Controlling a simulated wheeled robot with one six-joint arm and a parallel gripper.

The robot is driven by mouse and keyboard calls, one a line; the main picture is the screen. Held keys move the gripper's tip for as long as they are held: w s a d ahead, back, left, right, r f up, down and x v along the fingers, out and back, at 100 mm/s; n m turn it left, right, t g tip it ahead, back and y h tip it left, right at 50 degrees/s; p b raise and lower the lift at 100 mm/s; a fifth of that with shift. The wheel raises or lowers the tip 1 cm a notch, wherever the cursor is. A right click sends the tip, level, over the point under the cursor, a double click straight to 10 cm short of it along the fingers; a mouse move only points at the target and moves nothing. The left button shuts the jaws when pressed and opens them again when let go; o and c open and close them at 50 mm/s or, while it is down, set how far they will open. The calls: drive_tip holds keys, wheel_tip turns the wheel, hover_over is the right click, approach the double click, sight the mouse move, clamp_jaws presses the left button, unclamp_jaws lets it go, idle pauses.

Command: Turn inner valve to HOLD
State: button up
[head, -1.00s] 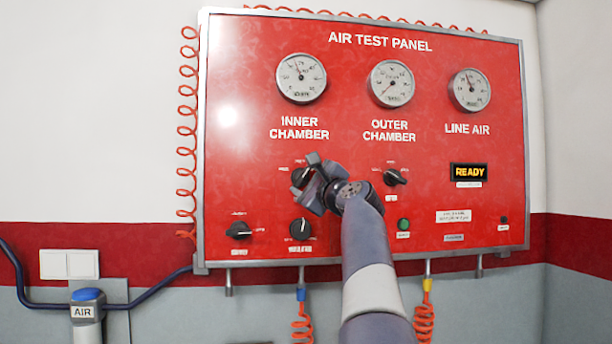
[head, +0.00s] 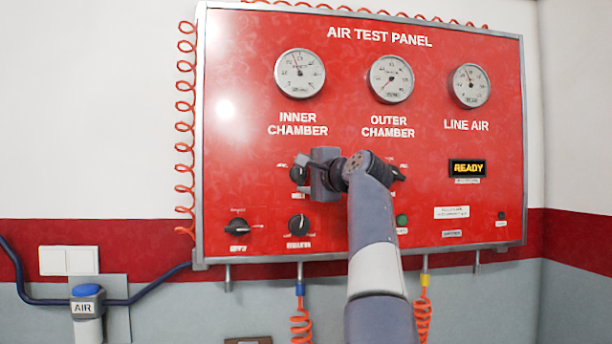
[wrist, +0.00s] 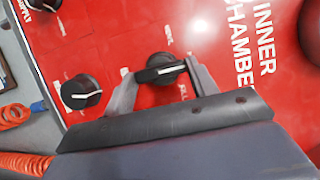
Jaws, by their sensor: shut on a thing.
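The inner valve is a black knob (head: 298,174) below the INNER CHAMBER label on the red panel (head: 250,80). In the wrist view the black knob (wrist: 160,69) sits between the two grey fingers of my gripper (wrist: 161,82), and they are shut on it. A white pointer line runs across the knob's face. In the head view my gripper (head: 316,175) is at the knob and covers its right side and part of its labels. I cannot read which label the pointer meets.
The outer valve knob (head: 397,174) is partly hidden by my arm. Two more black knobs, the lower left one (head: 237,227) and the lower middle one (head: 299,225), sit below. The inner gauge (head: 300,74) is above. The display (head: 467,169) reads READY.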

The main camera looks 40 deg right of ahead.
drive_tip(key=shift+f, duration=0.1)
idle(0.3)
drive_tip(key=o, duration=1)
drive_tip(key=s+b, duration=0.1)
drive_tip(key=s, duration=0.2)
drive_tip(key=s+b, duration=0.1)
drive_tip(key=s, duration=0.3)
drive_tip(key=s+b, duration=0.2)
drive_tip(key=s, duration=0.1)
drive_tip(key=shift+s+a, duration=0.35)
drive_tip(key=shift+s, duration=0.05)
drive_tip(key=shift+c, duration=0.5)
